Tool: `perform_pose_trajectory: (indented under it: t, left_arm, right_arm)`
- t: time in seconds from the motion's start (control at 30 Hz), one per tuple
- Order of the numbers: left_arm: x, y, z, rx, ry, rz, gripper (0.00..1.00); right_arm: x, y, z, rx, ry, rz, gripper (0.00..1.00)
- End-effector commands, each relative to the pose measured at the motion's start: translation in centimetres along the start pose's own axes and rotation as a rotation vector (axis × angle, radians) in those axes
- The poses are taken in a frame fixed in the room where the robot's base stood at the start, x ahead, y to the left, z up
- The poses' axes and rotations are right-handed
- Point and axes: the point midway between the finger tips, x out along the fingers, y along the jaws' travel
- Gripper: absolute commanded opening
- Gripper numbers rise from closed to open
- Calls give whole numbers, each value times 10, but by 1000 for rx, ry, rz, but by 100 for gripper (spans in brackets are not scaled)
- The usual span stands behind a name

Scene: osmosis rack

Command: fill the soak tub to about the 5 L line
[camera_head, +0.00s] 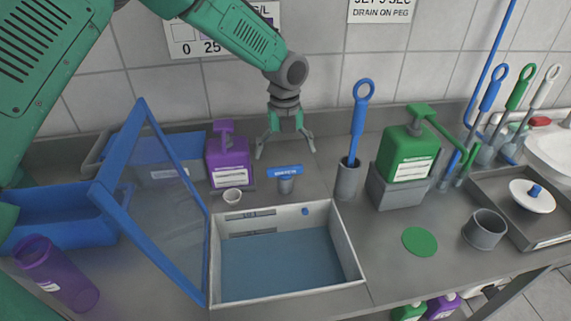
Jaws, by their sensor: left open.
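The soak tub (348,262) is a pale open box on the counter in the middle front. Its inside shows dark marks on the back wall and a flat blue surface that could be water or the floor; I cannot read a 5 L line. A blue-framed clear panel (165,215) stands tilted at its left side. My right gripper is not in view.
A brush holder (348,182) and green pump bottle (408,155) stand right. A green disc (420,242) lies right of the tub.

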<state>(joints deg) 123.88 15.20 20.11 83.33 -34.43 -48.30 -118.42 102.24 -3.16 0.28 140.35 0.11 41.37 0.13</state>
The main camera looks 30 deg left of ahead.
Motion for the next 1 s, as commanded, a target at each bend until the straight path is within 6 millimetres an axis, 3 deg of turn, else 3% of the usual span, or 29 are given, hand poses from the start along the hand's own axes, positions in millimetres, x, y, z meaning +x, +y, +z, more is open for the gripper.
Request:
perform_pose_trajectory:
  t: [0.2, 0.4, 1.0]
  left_arm:
    - [-44, 0, 1, 0, 0, -1, 100]
    - [-64, 0, 1, -1, 2, 0, 100]
    - [-67, 0, 1, 0, 3, 1, 100]
  right_arm:
    - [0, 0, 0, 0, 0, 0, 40]
    - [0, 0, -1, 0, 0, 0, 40]
    - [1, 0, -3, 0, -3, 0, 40]
